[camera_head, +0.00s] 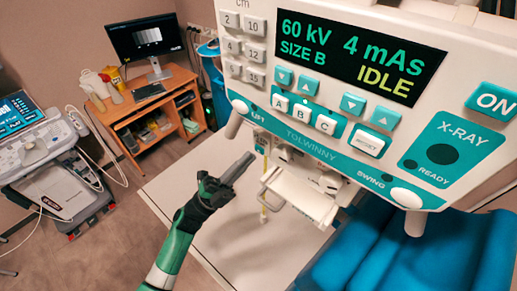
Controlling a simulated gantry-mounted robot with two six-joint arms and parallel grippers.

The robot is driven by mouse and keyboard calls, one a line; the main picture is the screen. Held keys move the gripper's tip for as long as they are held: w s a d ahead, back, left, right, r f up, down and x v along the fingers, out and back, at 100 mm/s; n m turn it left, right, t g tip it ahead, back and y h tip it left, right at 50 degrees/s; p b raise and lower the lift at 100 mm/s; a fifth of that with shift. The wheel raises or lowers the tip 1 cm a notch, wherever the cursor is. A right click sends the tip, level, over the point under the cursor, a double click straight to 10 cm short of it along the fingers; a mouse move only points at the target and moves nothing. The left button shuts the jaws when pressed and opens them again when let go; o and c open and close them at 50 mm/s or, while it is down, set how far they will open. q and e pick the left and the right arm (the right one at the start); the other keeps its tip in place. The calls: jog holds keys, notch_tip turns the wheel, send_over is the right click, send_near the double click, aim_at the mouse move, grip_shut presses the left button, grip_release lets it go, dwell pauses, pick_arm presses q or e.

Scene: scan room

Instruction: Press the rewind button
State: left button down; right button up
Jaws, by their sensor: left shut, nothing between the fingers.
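A white and teal X-ray control panel (300,85) fills the upper right. Its dark display reads 60 kV, 4 mAs, SIZE B and IDLE. I can read no button marked rewind. A white button (367,143) under the teal arrow buttons (370,110) has small, unclear lettering. Buttons A, B and C (302,112) sit to its left, and a teal ON button (492,102) is at the far right. My left gripper (243,164) is shut and empty, below and left of the panel, apart from the buttons. My right gripper is not in view.
A pale table top (215,240) lies under my left arm. Blue cushioning (400,250) is at the lower right. A wooden desk (140,100) with a monitor (147,40) stands at the back left. A medical console (45,150) is at the left. The floor between is clear.

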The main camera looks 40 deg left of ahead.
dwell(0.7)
pick_arm(q)
jog(key=shift+w+b, duration=0.35)
jog(key=shift+w, duration=0.1)
jog(key=shift+w+b, duration=0.3)
jog(key=shift+w, duration=0.05)
dwell(0.4)
dwell(0.4)
jog(key=shift+s+p, duration=0.4)
jog(key=shift+s, duration=0.5)
jog(key=s+p, duration=0.2)
jog(key=s, duration=0.2)
jog(key=shift+s, duration=0.4)
